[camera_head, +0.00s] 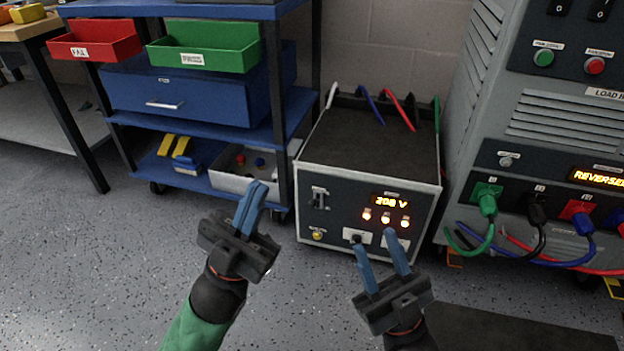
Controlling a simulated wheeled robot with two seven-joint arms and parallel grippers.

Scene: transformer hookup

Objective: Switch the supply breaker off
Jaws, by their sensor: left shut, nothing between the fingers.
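The supply unit (345,175) is a grey box with a dark top on the floor, mid-picture. Its display (391,202) reads 208 V, and several orange lamps below it are lit. My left gripper (254,192) is shut and empty, left of the unit and apart from the breaker. My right gripper (375,240) is open and empty, in front of the unit's lower front, with its fingers covering part of the panel there.
A load cabinet (570,120) with plugged coloured cables (560,262) stands right. A blue cart (190,90) with a red bin (95,40) and green bin (205,47) stands left. Coloured leads (400,108) hang over the unit's back. The floor (90,260) at left is clear.

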